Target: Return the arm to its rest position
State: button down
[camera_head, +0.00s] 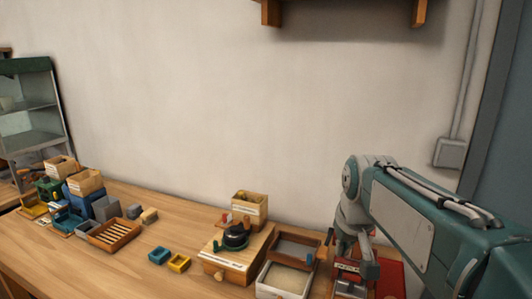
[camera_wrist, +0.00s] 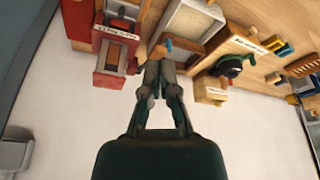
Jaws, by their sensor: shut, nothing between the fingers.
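My gripper (camera_wrist: 158,56) shows in the wrist view with its fingers closed together and nothing between them. My teal and grey arm (camera_head: 430,220) reaches in from the right in the head view, with its wrist bent down over the right part of the wooden table (camera_head: 130,265). The gripper end is partly hidden there. In the wrist view the fingertips overlap the gap between a red box (camera_wrist: 112,62) and a wooden tray. I cannot tell how far above these things the gripper is.
A pale-filled tray (camera_head: 285,280) and a wooden box with a dark round top (camera_head: 235,238) stand left of the gripper. A shelf (camera_head: 345,5) hangs above.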

jog(key=s+f+t, duration=0.1)
jog(key=s+f, duration=0.2)
jog(key=s, duration=0.6)
jog(key=s+f+t, duration=0.1)
jog(key=s+f, duration=0.2)
jog(key=s, duration=0.6)
jog(key=shift+f+m, duration=0.25)
jog(key=shift+m, duration=0.15)
